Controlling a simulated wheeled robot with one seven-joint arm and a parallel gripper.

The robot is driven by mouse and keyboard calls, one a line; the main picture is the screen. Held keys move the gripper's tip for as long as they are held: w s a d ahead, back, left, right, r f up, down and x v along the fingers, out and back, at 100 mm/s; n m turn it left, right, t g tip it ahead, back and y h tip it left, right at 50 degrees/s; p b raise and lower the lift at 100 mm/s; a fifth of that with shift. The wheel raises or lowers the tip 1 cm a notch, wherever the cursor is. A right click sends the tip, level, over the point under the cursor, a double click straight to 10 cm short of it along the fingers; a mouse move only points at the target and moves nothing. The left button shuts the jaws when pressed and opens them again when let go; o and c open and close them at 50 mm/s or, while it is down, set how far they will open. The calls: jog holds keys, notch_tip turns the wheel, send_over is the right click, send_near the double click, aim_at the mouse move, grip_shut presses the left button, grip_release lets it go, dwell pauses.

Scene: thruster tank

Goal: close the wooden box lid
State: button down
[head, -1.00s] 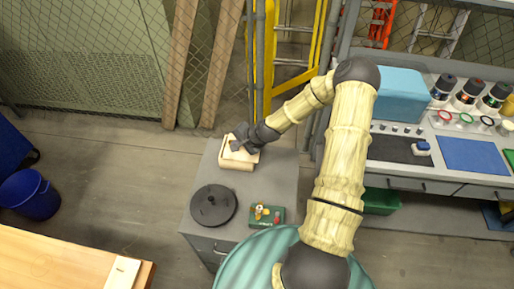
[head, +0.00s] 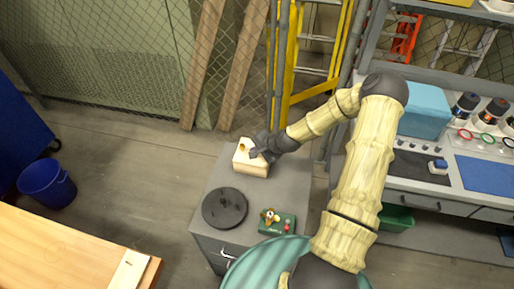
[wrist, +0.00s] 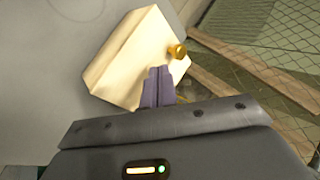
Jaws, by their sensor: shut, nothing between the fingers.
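The pale wooden box (head: 252,170) stands at the back of the grey cabinet top. The knob also shows in the head view (head: 243,148). My gripper (head: 254,153) is at the right side of the box top, its fingers shut and empty. In the wrist view the purple fingertips (wrist: 157,72) overlap the lid's near edge. I cannot tell whether they touch it. The hinge and any thin gap under the lid are hidden.
On the same cabinet top (head: 218,170) are a black round disc (head: 225,208) and a green block with small parts (head: 277,221). A yellow ladder (head: 290,75) and mesh fence stand behind. A workbench (head: 470,178) is to the right.

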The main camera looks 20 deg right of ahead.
jog(key=b+v, duration=0.1)
jog(key=v, duration=0.9)
jog(key=shift+s, duration=0.15)
jog(key=shift+r, duration=0.1)
jog(key=s+a+r+n+g+h, duration=0.2)
jog(key=s+r+n, duration=0.3)
jog(key=s, duration=0.3)
jog(key=s+a+r+n+g+h, duration=0.2)
jog(key=s+a+r+n, duration=0.3)
jog(key=s, duration=0.4)
notch_tip(320, 180, up, 2)
jog(key=shift+s+r+n, duration=0.2)
jog(key=shift+s+n, duration=0.1)
jog(key=shift+n, duration=0.5)
jog(key=shift+a, duration=0.15)
